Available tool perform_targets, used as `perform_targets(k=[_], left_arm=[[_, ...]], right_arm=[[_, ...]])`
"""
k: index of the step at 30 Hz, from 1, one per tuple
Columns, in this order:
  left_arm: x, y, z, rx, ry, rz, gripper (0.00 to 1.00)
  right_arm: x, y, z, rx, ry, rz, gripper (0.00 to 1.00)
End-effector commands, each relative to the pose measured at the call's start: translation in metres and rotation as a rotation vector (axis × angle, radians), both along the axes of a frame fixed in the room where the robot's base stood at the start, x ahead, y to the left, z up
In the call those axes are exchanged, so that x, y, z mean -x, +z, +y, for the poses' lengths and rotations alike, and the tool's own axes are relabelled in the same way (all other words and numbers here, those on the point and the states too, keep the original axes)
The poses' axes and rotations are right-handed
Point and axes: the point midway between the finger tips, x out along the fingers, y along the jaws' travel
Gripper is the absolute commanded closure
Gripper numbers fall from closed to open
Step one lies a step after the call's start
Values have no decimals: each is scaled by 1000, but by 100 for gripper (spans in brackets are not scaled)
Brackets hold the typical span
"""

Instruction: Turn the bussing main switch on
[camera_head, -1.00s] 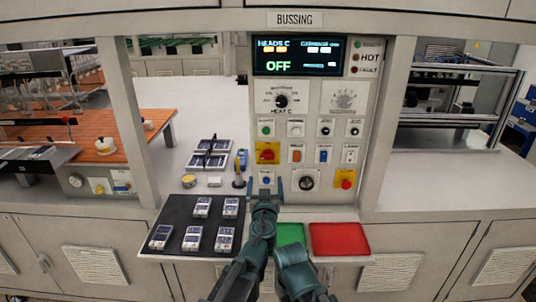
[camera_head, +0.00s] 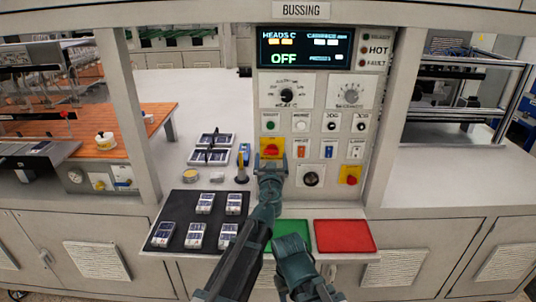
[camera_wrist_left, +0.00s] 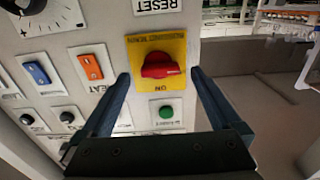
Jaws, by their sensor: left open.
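The bussing main switch (camera_head: 271,146) is a red knob on a yellow plate at the lower left of the control panel. In the left wrist view the red knob (camera_wrist_left: 162,66) lies lengthwise across the picture, with "ON" marked on the yellow plate below it. My left gripper (camera_head: 270,161) is in front of the switch and partly covers it. In the left wrist view its fingers (camera_wrist_left: 160,78) are apart, one on each side of the knob, with no clear contact. The panel's display (camera_head: 305,48) reads OFF.
A green button (camera_wrist_left: 166,112) and orange and blue rockers surround the switch. A second red knob on yellow (camera_head: 350,175) is at the panel's lower right. Below are a black mat (camera_head: 168,205) with several small modules, a green tray and a red tray (camera_head: 343,237).

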Motion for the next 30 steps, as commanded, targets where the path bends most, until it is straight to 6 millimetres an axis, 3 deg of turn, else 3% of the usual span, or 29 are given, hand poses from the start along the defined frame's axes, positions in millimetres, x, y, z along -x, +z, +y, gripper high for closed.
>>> perform_targets(k=[4,14,28,30], left_arm=[[-18,0,-4,0,-2,0,3],[-21,0,-4,0,-2,0,3],[-20,0,-4,0,-2,0,87],[-20,0,-4,-1,-2,0,88]], right_arm=[[0,0,0,0,0,0,50],[0,0,0,0,0,0,50],[0,0,0,0,0,0,50],[0,0,0,0,0,0,50]])
